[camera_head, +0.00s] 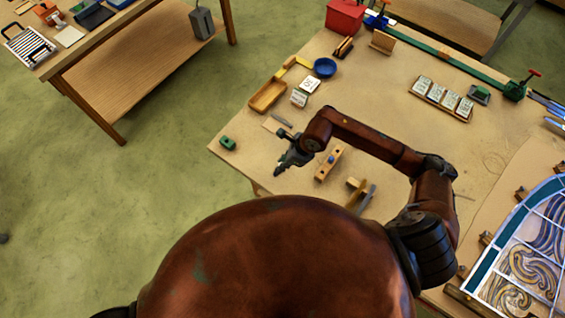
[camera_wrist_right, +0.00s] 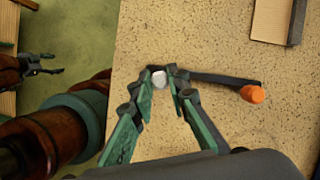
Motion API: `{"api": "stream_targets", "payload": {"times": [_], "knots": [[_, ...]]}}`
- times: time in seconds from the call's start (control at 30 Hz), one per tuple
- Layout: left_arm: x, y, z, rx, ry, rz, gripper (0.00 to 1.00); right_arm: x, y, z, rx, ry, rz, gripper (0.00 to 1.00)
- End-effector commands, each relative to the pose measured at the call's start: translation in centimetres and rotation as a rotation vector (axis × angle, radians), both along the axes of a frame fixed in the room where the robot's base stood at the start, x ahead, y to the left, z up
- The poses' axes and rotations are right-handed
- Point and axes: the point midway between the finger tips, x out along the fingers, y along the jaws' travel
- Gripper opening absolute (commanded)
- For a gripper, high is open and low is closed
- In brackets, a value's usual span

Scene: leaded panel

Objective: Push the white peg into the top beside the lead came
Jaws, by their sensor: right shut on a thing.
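My right gripper (camera_head: 283,164) is above the table near its front left edge. In the right wrist view, its fingers (camera_wrist_right: 160,82) are shut on a small whitish piece, likely the white peg (camera_wrist_right: 158,78); only its end shows. The peg cannot be made out in the head view. The leaded panel (camera_head: 529,250), with pale came lines and swirled glass, lies at the right edge of the head view, well away from the gripper. My left gripper (camera_wrist_right: 36,66) shows at the left of the right wrist view, off the table; its jaws are unclear.
A dark bar with an orange end (camera_wrist_right: 252,95) is beside the right fingers. A wooden block with a blue spot (camera_head: 329,164) and a green block (camera_head: 228,143) are near the gripper. A wooden tray (camera_head: 268,97) and a blue bowl (camera_head: 325,67) stand farther back. Mid-table is mostly clear.

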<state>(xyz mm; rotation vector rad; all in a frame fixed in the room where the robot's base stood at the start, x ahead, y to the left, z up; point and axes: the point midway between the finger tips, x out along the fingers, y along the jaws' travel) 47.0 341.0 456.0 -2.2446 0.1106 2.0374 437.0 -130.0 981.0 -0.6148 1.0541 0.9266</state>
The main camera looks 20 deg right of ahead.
Motion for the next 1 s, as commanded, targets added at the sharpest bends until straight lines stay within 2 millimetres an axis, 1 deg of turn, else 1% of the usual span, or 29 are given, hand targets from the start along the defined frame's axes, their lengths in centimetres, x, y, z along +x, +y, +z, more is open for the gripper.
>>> {"api": "stream_targets", "payload": {"times": [0.9, 0.93, 1.0], "knots": [[0.0, 0.0, -1.4, 0.0, 0.0, -0.001, 0.57, -0.1, 0.0, -1.5, -0.001, 0.002, 0.0, 0.0], [0.0, 0.0, -1.4, 0.0, 0.0, -0.001, 0.57, -0.1, 0.0, -1.5, -0.001, 0.002, 0.0, 0.16], [0.0, 0.0, -1.3, -0.001, 0.0, -0.001, 0.57, -0.1, 0.0, -1.4, -0.001, 0.002, 0.0, 0.21]]}}
